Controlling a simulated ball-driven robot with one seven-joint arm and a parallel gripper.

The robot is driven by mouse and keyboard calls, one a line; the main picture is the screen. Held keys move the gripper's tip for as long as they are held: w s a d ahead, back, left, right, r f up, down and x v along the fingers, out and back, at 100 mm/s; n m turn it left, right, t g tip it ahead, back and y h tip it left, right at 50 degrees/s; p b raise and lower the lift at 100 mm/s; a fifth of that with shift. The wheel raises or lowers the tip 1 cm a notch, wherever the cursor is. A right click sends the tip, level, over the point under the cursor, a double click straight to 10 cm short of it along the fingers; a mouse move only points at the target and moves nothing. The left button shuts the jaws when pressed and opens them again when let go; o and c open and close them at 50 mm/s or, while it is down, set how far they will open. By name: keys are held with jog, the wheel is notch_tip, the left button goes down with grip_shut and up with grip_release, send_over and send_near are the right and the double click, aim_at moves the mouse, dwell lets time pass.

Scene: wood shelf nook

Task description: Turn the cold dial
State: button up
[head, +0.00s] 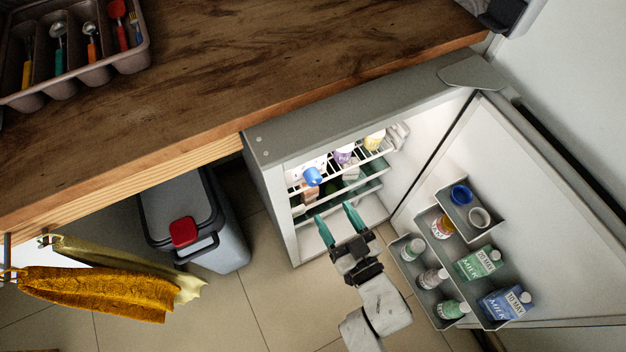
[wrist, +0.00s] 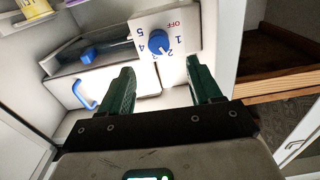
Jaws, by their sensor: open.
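The cold dial (wrist: 159,42) is a round blue knob on a white panel marked OFF and with numbers, in the wrist view. Its pointer setting is too small to read surely. My gripper (wrist: 161,66) is open, its two green fingers apart and empty, with the dial ahead of the gap between them and not visibly touched. In the head view my gripper (head: 335,213) is at the opening of the small fridge (head: 268,150), whose door (head: 530,185) stands open. I cannot surely make out the dial in the head view.
Wire shelves with jars and a blue-topped item (head: 312,176) are inside the fridge. Door racks hold milk cartons (head: 478,263) and bottles. A drawer with a blue handle (wrist: 86,93) is left of the dial. A bin (head: 225,235) stands left, under the wooden counter (head: 230,60).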

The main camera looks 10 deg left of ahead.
aim_at(316, 183)
jog(key=b+x, duration=0.1)
jog(key=x, duration=0.8)
jog(key=shift+w+b, duration=0.2)
jog(key=shift+b, duration=0.2)
jog(key=shift+c, duration=0.4)
jog(key=c, duration=1)
jog(key=shift+o, duration=0.2)
jog(key=shift+n, duration=0.4)
jog(key=n+b, duration=0.2)
jog(key=n, duration=0.2)
jog(key=shift+f+n, duration=0.1)
jog(key=shift+n, duration=0.2)
jog(key=shift+a+n+b, duration=0.1)
jog(key=shift+n+b, duration=0.75)
jog(key=shift+n, duration=1.35)
